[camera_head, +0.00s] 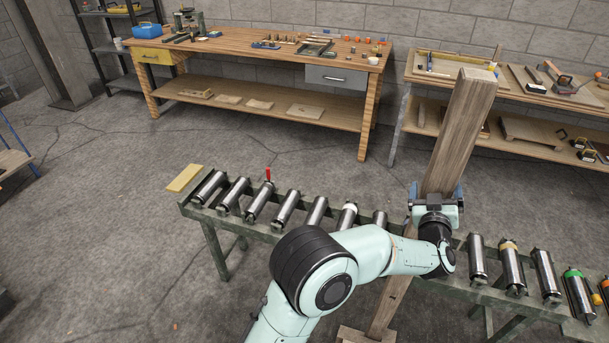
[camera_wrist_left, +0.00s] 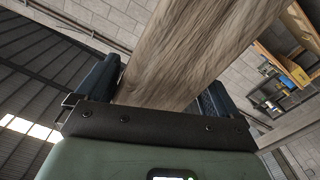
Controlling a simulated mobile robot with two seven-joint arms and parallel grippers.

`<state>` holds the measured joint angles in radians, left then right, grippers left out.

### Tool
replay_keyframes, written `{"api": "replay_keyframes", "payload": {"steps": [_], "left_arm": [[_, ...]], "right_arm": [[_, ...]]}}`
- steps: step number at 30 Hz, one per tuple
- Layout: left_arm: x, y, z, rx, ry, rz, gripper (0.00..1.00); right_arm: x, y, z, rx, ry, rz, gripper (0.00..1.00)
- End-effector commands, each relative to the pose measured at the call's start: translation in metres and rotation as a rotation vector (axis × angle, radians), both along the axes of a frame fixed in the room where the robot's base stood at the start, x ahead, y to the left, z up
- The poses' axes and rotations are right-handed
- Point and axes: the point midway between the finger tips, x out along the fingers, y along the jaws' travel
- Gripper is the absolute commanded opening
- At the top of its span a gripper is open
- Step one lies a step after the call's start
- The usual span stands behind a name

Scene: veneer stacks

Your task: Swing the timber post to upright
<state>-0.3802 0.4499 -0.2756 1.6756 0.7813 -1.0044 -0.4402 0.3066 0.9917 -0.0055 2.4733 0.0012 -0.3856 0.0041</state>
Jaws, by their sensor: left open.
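The timber post (camera_head: 457,130) is a long square brown beam in the head view. It slants, with its top to the upper right and its lower part running down past the roller conveyor to a wooden foot (camera_head: 352,335) at the bottom edge. My left gripper (camera_head: 437,192) is at the post's middle, with one finger on either side of it. In the left wrist view the post (camera_wrist_left: 190,50) passes between the two dark fingers (camera_wrist_left: 158,90). The jaws are open, and I cannot tell whether either finger touches the wood. My right gripper is not in view.
A roller conveyor (camera_head: 190,211) crosses in front of me, under my left arm, with a red marker (camera_head: 268,174) standing on it. A workbench (camera_head: 230,46) and a shelf table (camera_head: 450,82) stand behind.

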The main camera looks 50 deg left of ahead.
Motion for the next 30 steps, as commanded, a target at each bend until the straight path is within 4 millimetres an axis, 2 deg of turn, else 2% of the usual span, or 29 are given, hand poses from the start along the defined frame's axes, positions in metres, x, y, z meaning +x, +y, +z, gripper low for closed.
{"api": "replay_keyframes", "payload": {"steps": [8,30], "left_arm": [[-0.002,0.000,0.001,0.002,-0.002,0.002,0.95],[-0.058,-0.035,0.001,0.003,-0.002,0.003,0.95]], "right_arm": [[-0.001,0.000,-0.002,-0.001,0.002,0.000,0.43],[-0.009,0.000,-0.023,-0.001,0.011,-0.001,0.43]]}}
